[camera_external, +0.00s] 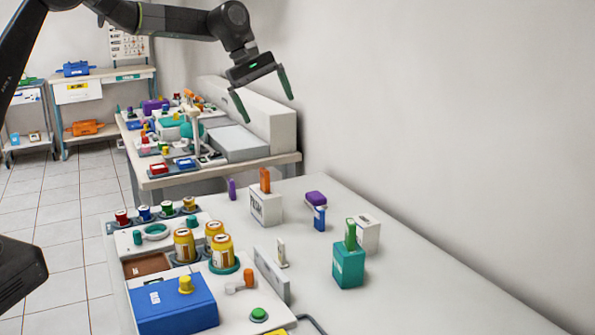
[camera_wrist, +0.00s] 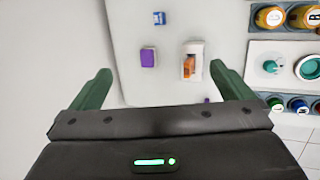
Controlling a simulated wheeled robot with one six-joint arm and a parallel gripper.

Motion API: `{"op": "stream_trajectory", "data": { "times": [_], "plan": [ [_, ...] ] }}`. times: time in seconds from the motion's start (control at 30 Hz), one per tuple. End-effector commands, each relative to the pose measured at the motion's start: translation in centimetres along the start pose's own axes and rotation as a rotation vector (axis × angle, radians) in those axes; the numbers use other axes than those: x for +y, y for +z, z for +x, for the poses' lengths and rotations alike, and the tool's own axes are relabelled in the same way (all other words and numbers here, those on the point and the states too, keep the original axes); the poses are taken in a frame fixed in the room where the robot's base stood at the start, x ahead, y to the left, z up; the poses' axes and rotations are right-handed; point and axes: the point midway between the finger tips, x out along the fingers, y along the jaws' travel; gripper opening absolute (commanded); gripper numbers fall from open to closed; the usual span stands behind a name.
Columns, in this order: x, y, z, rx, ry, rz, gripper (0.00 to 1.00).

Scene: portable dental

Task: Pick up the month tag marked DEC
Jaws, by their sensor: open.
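Several small upright tags stand on the near table, and I cannot read DEC on any of them. An orange tag (camera_external: 265,180) stands in a white box (camera_external: 266,208). A purple tag (camera_external: 232,189) is left of that box, a blue tag (camera_external: 319,218) to its right, a pale tag (camera_external: 282,252) in front. A green tag (camera_external: 351,234) stands in a teal box (camera_external: 348,267). My gripper (camera_external: 266,107) is open and empty, high above the table. In the wrist view, the orange tag (camera_wrist: 189,66) and a purple block (camera_wrist: 148,57) lie between and beyond the fingers (camera_wrist: 159,68).
A second white box (camera_external: 366,233) stands behind the teal box. Yellow jars (camera_external: 221,253), a blue box (camera_external: 176,304) and a grey upright panel (camera_external: 271,275) fill the near left. The table's right side (camera_external: 450,305) is clear. A wall runs along the right.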

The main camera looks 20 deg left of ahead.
Motion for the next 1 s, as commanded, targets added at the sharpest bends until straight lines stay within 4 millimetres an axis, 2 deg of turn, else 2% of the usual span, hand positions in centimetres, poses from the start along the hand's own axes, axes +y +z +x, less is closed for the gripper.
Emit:
{"op": "stream_trajectory", "data": {
  "times": [0.3, 0.5, 0.8, 0.87, 1.0],
  "plan": [
    [0.0, 0.0, 0.0, 0.0, 0.0, 0.0, 1.0],
    [0.0, 0.0, 0.0, 0.0, 0.0, 0.0, 0.62],
    [0.0, 0.0, 0.2, 0.0, 0.0, 0.012, 0.62],
    [0.0, 0.0, 0.7, -0.001, 0.0, 0.043, 0.62],
    [-0.1, -0.2, 2.8, -0.005, -0.001, 0.226, 0.62]
  ]
}}
